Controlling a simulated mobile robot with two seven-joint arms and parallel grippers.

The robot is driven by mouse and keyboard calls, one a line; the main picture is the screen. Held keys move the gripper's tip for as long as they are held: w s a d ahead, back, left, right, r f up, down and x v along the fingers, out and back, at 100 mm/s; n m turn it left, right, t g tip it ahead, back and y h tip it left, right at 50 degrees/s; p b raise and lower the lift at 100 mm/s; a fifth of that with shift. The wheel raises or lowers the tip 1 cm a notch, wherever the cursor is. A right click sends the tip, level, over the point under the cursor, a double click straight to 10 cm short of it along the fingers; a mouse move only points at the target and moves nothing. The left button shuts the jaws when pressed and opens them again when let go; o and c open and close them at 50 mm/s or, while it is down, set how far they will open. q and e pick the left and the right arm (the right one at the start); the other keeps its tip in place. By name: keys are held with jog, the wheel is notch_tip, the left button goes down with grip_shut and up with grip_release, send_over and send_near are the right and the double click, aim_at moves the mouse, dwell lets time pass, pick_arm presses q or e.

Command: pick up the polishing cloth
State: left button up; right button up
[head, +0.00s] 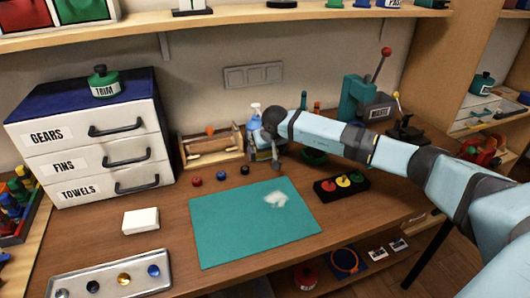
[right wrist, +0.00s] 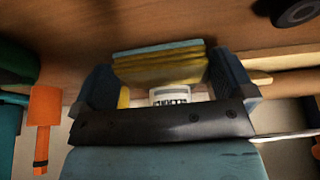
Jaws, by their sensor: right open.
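A folded stack of yellow and blue cloth (right wrist: 160,66), which looks like the polishing cloth, shows in the right wrist view between the two dark fingers of my right gripper (right wrist: 163,75). The fingers stand apart, one on each side of it. I cannot tell whether they touch it. In the head view my right gripper (head: 270,155) reaches down at the back of the bench, behind the teal mat (head: 240,235). My own arm largely hides the cloth there. My left gripper is not in view.
A spray bottle (head: 254,112) and a wooden rack (head: 212,150) stand close to my right gripper. A white patch (head: 276,199) lies on the mat, otherwise clear.

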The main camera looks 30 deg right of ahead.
jog(key=c, duration=0.7)
jog(key=shift+r, duration=0.1)
jog(key=shift+s+a+r, duration=0.1)
jog(key=shift+s+r, duration=0.3)
jog(key=shift+r, duration=0.1)
notch_tip(320, 180, up, 6)
jog(key=s+a, duration=0.1)
jog(key=s, duration=0.5)
jog(key=s+a, duration=0.2)
jog(key=s, duration=0.4)
jog(key=s+a, duration=0.1)
jog(key=s, duration=0.5)
jog(key=shift+s+a+f+b, duration=0.1)
jog(key=shift+s+a+b, duration=0.15)
jog(key=shift+s+b, duration=0.1)
